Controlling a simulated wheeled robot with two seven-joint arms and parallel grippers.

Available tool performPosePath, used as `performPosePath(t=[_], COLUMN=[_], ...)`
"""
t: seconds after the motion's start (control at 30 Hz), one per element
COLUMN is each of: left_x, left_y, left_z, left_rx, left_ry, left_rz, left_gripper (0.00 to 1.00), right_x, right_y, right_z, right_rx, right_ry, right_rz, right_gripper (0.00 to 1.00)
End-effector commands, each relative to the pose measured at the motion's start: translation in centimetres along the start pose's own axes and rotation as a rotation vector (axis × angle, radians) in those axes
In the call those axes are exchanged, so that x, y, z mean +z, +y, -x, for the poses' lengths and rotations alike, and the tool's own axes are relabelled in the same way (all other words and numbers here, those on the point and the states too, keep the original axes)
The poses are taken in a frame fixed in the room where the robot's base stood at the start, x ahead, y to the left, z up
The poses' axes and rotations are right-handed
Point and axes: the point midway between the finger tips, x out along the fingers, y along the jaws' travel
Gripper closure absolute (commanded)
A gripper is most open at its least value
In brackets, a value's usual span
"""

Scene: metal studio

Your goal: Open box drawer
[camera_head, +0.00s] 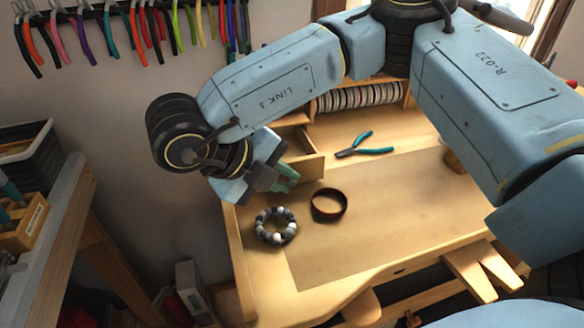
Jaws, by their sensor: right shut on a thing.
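The box drawer (312,163) is a light wooden drawer in the wooden box at the back left of the workbench. It stands pulled out, with its inside partly showing. My right gripper (287,178) is at the drawer's front, its fingers shut on the drawer's pull, which the fingers hide. The blue right arm reaches across from the right and covers part of the box. My left gripper is not in view.
On the wooden bench (400,210) lie a beaded bracelet (276,226), a dark ring-shaped band (329,205) and teal-handled pliers (365,147). A row of discs (358,97) stands at the back. Several pliers hang on the wall. The bench's middle is clear.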

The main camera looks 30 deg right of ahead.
Motion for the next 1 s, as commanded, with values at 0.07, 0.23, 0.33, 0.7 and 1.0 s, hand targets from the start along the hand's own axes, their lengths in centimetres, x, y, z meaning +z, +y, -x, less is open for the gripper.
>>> performPosePath(t=[0.07, 0.23, 0.33, 0.7, 1.0], left_x=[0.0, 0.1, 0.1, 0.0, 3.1], left_y=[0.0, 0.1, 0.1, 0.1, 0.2], left_z=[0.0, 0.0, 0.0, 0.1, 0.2], left_rx=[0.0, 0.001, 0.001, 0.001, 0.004], left_ry=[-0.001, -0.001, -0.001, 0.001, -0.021], left_rz=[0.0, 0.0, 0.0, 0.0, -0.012], left_gripper=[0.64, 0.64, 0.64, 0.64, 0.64], right_x=[0.0, 0.0, -0.1, 0.0, 0.0], right_y=[0.0, 0.0, -0.1, -0.1, -0.2], right_z=[0.0, 0.0, -0.1, 0.6, 6.7], right_rx=[0.003, 0.004, 0.004, 0.003, 0.002], right_ry=[-0.002, -0.001, 0.0, -0.001, -0.005], right_rz=[0.001, -0.001, -0.002, -0.002, -0.004], right_gripper=[1.0, 0.76, 0.63, 0.63, 0.63])
